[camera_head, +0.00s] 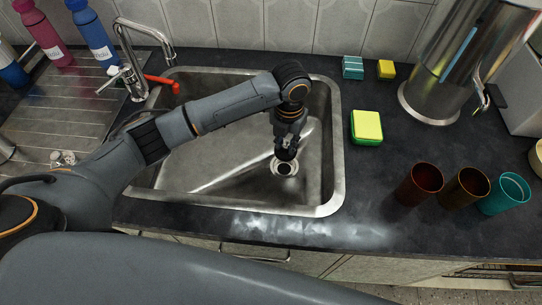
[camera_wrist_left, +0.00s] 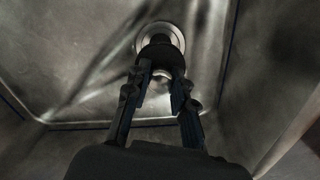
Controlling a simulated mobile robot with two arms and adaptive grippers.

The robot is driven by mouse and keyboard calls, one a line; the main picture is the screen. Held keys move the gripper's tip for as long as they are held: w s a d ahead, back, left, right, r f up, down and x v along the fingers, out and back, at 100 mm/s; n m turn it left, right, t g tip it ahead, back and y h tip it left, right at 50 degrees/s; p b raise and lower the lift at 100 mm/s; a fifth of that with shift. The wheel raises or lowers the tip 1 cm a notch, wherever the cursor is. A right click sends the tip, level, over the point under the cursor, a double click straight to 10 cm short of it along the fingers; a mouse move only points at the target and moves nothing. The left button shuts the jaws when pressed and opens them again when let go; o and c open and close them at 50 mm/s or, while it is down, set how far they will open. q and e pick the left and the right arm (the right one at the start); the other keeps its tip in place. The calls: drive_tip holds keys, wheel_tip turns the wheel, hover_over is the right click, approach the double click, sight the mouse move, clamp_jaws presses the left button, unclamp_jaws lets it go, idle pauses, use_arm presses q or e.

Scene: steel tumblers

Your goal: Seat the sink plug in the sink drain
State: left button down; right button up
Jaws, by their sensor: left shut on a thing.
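The steel sink (camera_head: 225,165) is set in the dark counter, with the round metal drain (camera_head: 285,170) towards its right side. My left gripper (camera_head: 287,146) points down into the basin, right over the drain. In the left wrist view its two fingers (camera_wrist_left: 160,88) are closed around the dark sink plug (camera_wrist_left: 160,53). The plug covers part of the drain ring (camera_wrist_left: 146,36) in that view. In the head view the plug shows only as a dark shape under the fingers. I cannot tell whether it touches the drain. My right gripper is not in view.
The tap (camera_head: 140,55) and a red handle (camera_head: 163,82) are at the sink's back left. A green-yellow sponge (camera_head: 366,127) lies right of the sink. Several tumblers, including a red one (camera_head: 420,184), stand farther right. The steel rim (camera_head: 338,150) bounds the basin.

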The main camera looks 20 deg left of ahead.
sight(286, 153)
use_arm(q)
wheel_tip(286, 153, down, 4)
drive_tip(key=shift+s+d+f, duration=0.1)
drive_tip(key=shift+s+f, duration=0.05)
drive_tip(key=shift+f, duration=0.1)
wheel_tip(286, 153, down, 4)
drive_tip(key=shift+f, duration=0.1)
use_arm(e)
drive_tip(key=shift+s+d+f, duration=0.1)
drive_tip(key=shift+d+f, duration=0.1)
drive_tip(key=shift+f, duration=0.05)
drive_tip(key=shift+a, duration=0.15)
use_arm(q)
drive_tip(key=shift+f+b, duration=0.15)
drive_tip(key=shift+b, duration=0.15)
drive_tip(key=c, duration=1.1)
unclamp_jaws()
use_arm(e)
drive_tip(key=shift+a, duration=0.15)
use_arm(q)
drive_tip(key=shift+r, duration=0.25)
wheel_tip(286, 153, up, 12)
drive_tip(key=shift+f+p, duration=0.1)
drive_tip(key=shift+p, duration=0.4)
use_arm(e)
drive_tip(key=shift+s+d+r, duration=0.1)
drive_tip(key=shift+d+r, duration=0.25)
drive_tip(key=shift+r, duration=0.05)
